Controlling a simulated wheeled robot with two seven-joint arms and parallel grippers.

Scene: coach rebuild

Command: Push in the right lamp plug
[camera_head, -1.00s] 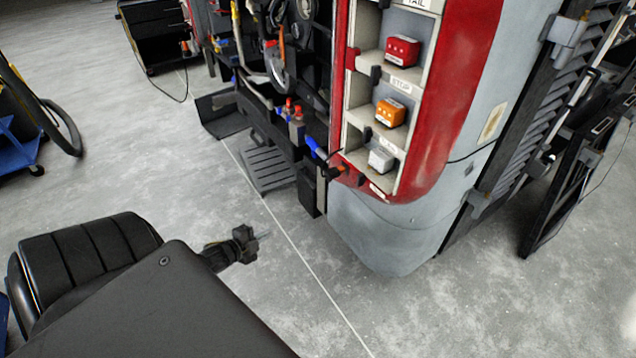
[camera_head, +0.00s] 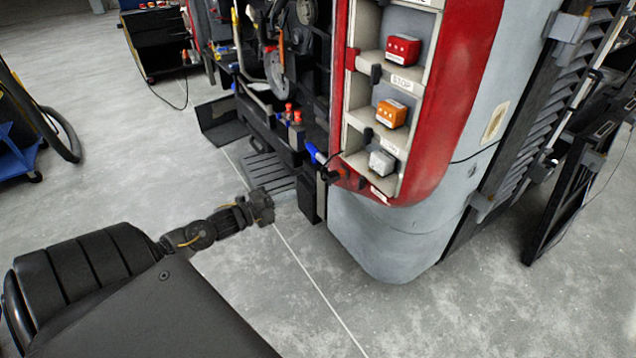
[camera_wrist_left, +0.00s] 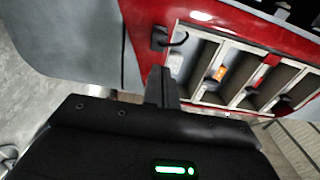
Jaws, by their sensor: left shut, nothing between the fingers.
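A black connector with a curved cable (camera_wrist_left: 160,38) also shows at the housing edge in the left wrist view. How deep the plug sits is too small to tell. My left gripper (camera_head: 264,206) is shut and empty, left of the housing and apart from it in the head view. Its closed dark fingers (camera_wrist_left: 161,88) point toward the housing in the wrist view. My right gripper is not in view.
Red (camera_head: 403,49), orange (camera_head: 391,113) and white (camera_head: 382,162) lamps stand in the housing's compartments. A blue-handled item (camera_head: 313,152) is just left of the plug. A black slatted step (camera_head: 268,172) lies behind my gripper. Grey floor is clear in front.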

